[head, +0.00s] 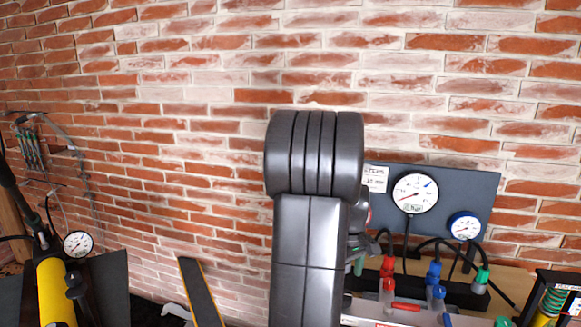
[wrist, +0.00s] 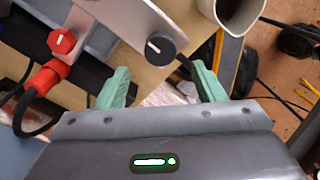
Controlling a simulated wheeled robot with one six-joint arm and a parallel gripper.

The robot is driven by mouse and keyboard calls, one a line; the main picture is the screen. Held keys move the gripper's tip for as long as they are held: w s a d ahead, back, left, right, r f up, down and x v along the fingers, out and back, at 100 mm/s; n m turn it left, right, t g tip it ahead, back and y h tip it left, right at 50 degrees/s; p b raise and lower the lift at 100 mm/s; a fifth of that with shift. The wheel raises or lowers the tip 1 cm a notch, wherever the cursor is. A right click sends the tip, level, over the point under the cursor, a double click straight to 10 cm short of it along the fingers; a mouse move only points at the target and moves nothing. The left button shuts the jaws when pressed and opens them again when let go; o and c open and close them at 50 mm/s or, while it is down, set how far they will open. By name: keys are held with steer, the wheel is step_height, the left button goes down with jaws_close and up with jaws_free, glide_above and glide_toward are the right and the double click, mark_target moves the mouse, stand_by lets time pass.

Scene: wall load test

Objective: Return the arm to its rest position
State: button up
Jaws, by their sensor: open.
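My gripper (wrist: 161,84) shows in the wrist view as two green fingers standing well apart. It is open, and nothing is held between the fingers. Beyond them are the edge of a wooden bench top (wrist: 150,75) and a blurred patch of floor. In the head view my dark grey arm stands upright in the middle, in front of the brick wall (head: 190,130). My gripper itself is hidden or cannot be made out there.
A dark panel with a large gauge (head: 413,193) and a smaller blue-rimmed gauge (head: 464,226) stands right of my arm. Hoses and coloured fittings (head: 434,272) lie below it. A yellow cylinder (head: 55,292) stands at left. A red knob (wrist: 62,41), black knob (wrist: 160,48) and white cup (wrist: 234,14) are near my gripper.

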step_height(320, 180, up, 7)
step_height(320, 180, down, 14)
steer(key=shift+r, duration=0.15)
steer(key=m, duration=0.5)
steer(key=shift+r, duration=0.1)
steer(key=m, duration=0.4)
steer(key=shift+b, duration=0.35)
steer(key=m, duration=0.4)
steer(key=shift+m, duration=0.3)
steer(key=shift+m+b, duration=0.4)
steer(key=shift+m, duration=1.8)
